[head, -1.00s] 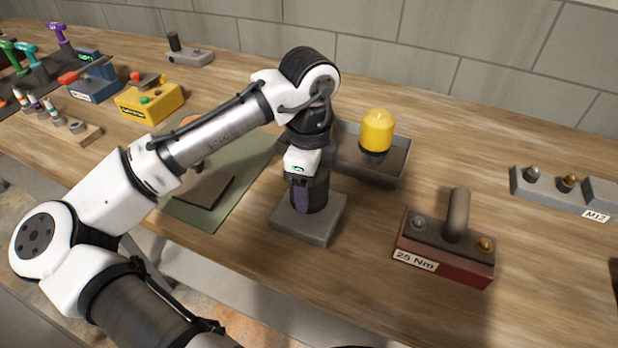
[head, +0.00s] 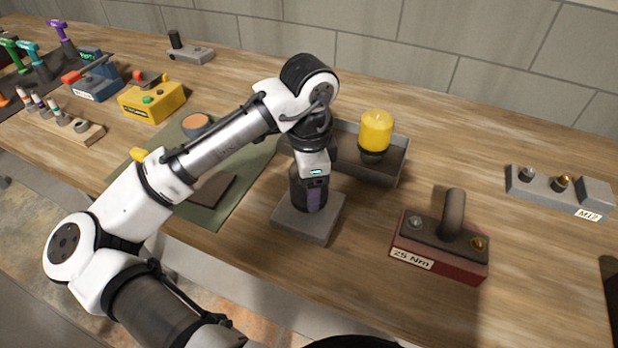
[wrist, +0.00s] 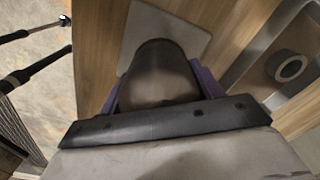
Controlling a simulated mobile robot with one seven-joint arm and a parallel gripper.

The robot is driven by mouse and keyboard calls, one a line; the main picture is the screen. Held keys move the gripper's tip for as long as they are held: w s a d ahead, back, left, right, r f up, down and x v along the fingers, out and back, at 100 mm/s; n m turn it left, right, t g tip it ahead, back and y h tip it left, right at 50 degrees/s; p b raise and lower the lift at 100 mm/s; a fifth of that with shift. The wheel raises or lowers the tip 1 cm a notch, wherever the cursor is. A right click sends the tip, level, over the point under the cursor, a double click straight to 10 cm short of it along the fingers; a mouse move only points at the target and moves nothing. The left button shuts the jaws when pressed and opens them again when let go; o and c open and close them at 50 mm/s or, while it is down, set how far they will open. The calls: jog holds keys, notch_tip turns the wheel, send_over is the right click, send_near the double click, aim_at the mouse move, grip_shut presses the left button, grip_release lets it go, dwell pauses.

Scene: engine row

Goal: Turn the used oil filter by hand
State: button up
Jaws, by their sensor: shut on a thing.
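The used oil filter is a dark cylinder standing upright on a square grey block (head: 308,226) at the bench's front. It shows in the wrist view (wrist: 162,65) between two purple fingers. My gripper (head: 313,200) points down over it from above and is shut on its sides. In the head view the gripper and wrist hide most of the filter. A yellow filter (head: 376,132) stands on a dark base in a grey tray (head: 392,172) behind and to the right.
A red "25 Nm" block (head: 440,260) with an upright handle is to the right. A grey M12 holder (head: 545,192) stands farther right. A green mat (head: 240,190) lies left, with an orange-topped round item (head: 196,124). A yellow box (head: 152,102) is farther back.

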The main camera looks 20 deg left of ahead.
jog(key=shift+r+n+p, duration=0.15)
jog(key=shift+n+p, duration=0.4)
jog(key=shift+n, duration=1.15)
jog(key=shift+p, duration=0.3)
jog(key=shift+n+p, duration=0.6)
jog(key=shift+n, duration=1.1)
